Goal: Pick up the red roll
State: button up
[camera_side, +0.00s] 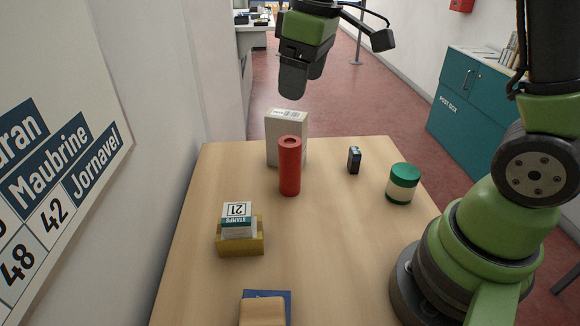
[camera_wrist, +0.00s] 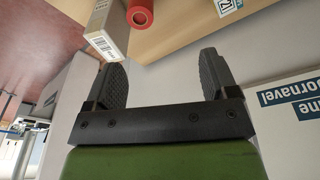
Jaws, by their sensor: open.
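The red roll (camera_side: 289,168) stands upright on the wooden counter in the side view, just in front of a pale box. Its round end with a hole also shows at the top edge of the wrist view (camera_wrist: 140,15), cut off by the frame. My gripper (camera_side: 292,88) hangs in the air above and beyond the pale box in the side view. In the wrist view its two dark fingers (camera_wrist: 163,78) are spread apart with nothing between them, and the roll lies beyond them, apart from them.
The pale box (camera_side: 272,130) stands close behind the roll. A yellow holder (camera_side: 240,245) with a stamps box (camera_side: 237,218), a small dark box (camera_side: 354,160), a green-lidded jar (camera_side: 402,184) and a tan item on a blue pad (camera_side: 264,310) stand around. The wall is close at left.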

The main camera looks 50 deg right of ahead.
aim_at(290, 141)
jog(key=w+f+n, duration=0.1)
jog(key=f, duration=0.1)
jog(key=w+d+f+n+g, duration=0.1)
jog(key=w+f, duration=0.1)
jog(key=f, duration=0.1)
jog(key=w+d+f+n+g, duration=0.1)
jog(key=f, duration=0.1)
jog(key=shift+w+f, duration=0.15)
notch_tip(290, 141, down, 4)
jog(key=shift+f, duration=0.2)
jog(key=f, duration=0.5)
jog(key=shift+w+d+f, duration=0.25)
jog(key=shift+d+f, duration=0.1)
jog(key=shift+f, duration=0.05)
jog(key=c, duration=1.1)
